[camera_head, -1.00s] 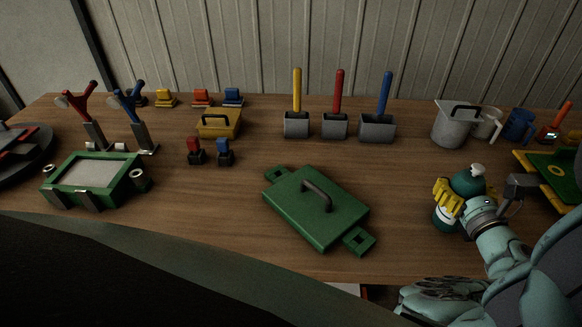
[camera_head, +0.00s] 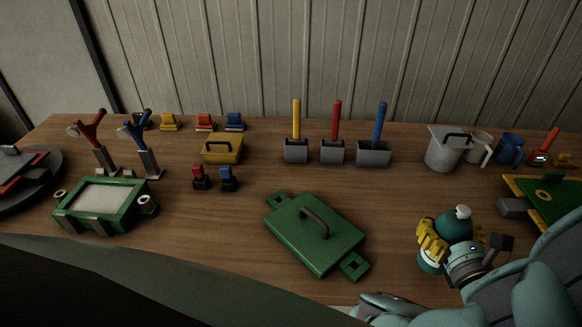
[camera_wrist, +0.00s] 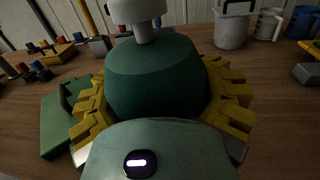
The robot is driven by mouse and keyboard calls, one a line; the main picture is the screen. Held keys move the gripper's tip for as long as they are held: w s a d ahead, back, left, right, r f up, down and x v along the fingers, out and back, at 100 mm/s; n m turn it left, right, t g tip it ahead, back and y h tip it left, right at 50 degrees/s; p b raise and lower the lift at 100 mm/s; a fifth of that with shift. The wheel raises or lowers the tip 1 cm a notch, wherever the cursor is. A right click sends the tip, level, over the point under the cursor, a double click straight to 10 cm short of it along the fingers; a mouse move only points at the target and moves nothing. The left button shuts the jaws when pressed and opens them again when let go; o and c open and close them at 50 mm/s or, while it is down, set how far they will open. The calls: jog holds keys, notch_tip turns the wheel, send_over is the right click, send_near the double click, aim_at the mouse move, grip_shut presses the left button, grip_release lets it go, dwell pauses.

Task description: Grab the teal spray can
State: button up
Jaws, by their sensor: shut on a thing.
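The teal spray can (camera_head: 455,226), with a white nozzle on top, is at the right front of the table in the head view. My gripper (camera_head: 450,240), with yellow fingers, is shut around the can. In the wrist view the can (camera_wrist: 155,75) fills the middle, and the yellow fingers of my gripper (camera_wrist: 162,100) press on it from both sides. The can looks upright. Its lower part is mostly hidden by my gripper, and I cannot tell whether its base touches the table.
A green lidded mould (camera_head: 315,235) lies to the left of the can. A grey pitcher (camera_head: 445,150) and mugs stand behind it. A green and yellow tray (camera_head: 548,203) is at the right edge. Three grey holders with coloured handles (camera_head: 335,152) stand at the back. The table between is clear.

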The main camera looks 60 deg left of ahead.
jog(key=s+d+p, duration=0.2)
jog(key=s, duration=0.5)
jog(key=shift+s+d+r, duration=0.15)
jog(key=shift+r, duration=0.25)
